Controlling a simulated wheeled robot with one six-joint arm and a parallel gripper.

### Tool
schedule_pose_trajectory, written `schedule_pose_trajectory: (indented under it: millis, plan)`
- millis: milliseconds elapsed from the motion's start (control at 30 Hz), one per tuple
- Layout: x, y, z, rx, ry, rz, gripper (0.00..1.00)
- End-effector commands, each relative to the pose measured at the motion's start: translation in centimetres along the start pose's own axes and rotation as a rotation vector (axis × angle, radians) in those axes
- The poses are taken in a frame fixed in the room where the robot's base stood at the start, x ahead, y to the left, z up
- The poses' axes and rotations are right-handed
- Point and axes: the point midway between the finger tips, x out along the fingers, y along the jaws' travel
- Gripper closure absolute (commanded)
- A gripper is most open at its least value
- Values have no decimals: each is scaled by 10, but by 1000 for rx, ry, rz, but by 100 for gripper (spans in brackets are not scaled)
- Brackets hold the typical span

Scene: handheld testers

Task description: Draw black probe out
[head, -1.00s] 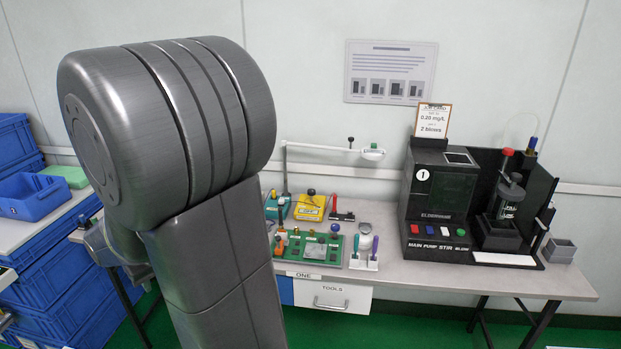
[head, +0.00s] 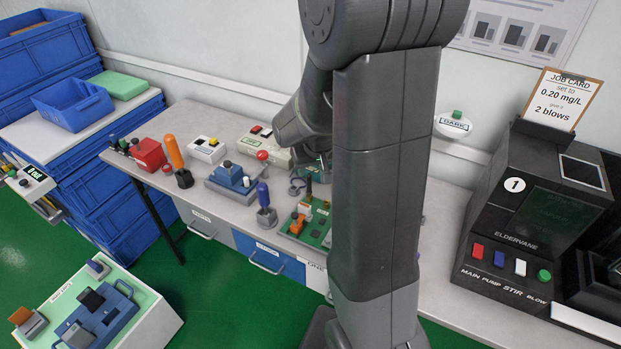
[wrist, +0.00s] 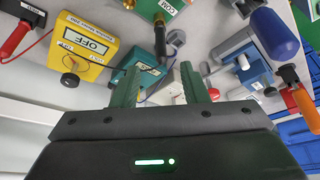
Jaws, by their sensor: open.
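My gripper (wrist: 160,86) shows in the wrist view with its two green fingers apart and nothing clearly held between them. Just beyond the fingertips is a teal block (wrist: 148,74) with a white label. A dark upright stick (wrist: 160,40), which may be the black probe, shows beyond the teal block; its lower end is not clear. A yellow meter (wrist: 83,46) reading OFF lies to the left, with a red probe (wrist: 14,40) and red lead beside it. In the head view my arm hides the yellow meter and most of the gripper area.
In the wrist view a blue-handled stick (wrist: 274,35) and orange handle (wrist: 294,76) stand at right. In the head view the bench holds a blue tester (head: 232,180), a green board (head: 318,228) and a black analyser (head: 535,210). Blue crates (head: 85,190) stand left.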

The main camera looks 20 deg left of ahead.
Motion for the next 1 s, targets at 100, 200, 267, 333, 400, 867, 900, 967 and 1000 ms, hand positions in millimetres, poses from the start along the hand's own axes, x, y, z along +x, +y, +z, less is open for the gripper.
schedule_pose_trajectory:
  millis: [100,200,267,333,400,867,900,967,1000]
  plan:
    - [20,0,1,0,-4,1,60]
    - [36,0,1,-1,-3,1,60]
    - [45,0,1,0,-4,1,60]
    - [54,0,1,0,-4,0,60]
    - [62,0,0,0,-2,0,60]
    - [79,0,0,1,1,0,60]
    - [79,0,0,1,1,0,60]
    - [79,0,0,1,1,0,60]
    - [79,0,0,1,1,0,68]
